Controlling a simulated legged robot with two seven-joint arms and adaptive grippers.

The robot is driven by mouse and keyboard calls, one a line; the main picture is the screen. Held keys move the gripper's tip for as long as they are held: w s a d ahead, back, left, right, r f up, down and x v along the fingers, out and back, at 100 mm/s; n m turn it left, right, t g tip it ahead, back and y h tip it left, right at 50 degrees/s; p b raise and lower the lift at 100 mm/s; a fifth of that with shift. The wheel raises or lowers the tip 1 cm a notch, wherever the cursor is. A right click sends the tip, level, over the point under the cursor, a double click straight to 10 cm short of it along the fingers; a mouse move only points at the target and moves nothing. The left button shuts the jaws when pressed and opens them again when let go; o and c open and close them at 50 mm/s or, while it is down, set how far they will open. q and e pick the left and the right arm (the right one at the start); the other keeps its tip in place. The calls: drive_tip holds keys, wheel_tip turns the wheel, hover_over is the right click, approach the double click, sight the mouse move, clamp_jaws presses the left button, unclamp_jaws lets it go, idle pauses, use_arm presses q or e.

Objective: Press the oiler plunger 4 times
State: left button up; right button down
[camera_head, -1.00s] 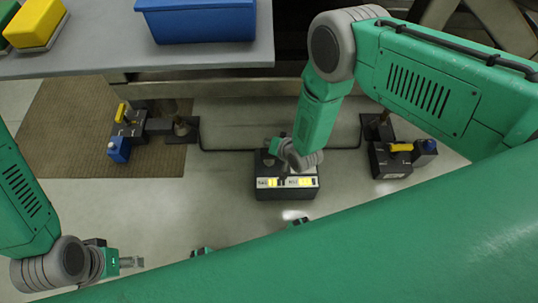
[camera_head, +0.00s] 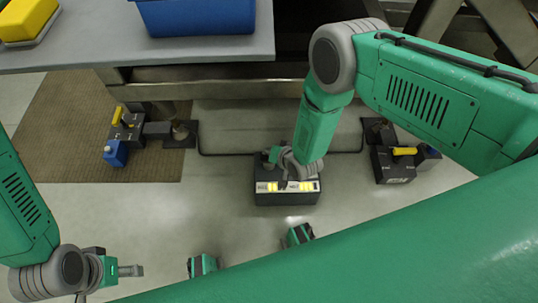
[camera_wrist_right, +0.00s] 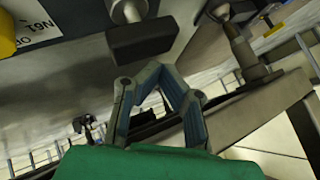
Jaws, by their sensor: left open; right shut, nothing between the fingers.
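A black box (camera_head: 287,198) with a pale front strip showing yellow patches sits on the floor at the centre of the head view. My right gripper (camera_wrist_right: 160,73) is shut and empty in the right wrist view. In the head view its wrist is over the box, and its fingertips are hard to make out. In the right wrist view a dark block (camera_wrist_right: 142,42) on a metal post is just beyond the fingers, apparently apart from them. I cannot tell whether it is the oiler plunger. My left gripper (camera_head: 130,270) is open and empty at lower left, away from the box.
A dark unit with a yellow handle (camera_head: 118,116) and blue part (camera_head: 115,153) stands at left. Another unit with a yellow handle (camera_head: 404,151) stands at right. A grey table (camera_head: 100,52) bearing a blue bin (camera_head: 197,16) overhangs the back. Open floor lies in front.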

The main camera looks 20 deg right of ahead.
drive_tip(key=shift+f, duration=0.1)
idle(0.7)
drive_tip(key=shift+f+b, duration=0.3)
drive_tip(key=shift+b, duration=0.05)
drive_tip(key=shift+s+f, duration=0.1)
drive_tip(key=shift+f, duration=1)
idle(1.1)
drive_tip(key=shift+r+p, duration=1.15)
drive_tip(key=shift+r, duration=0.45)
drive_tip(key=shift+r+p, duration=2.1)
drive_tip(key=shift+r, duration=0.4)
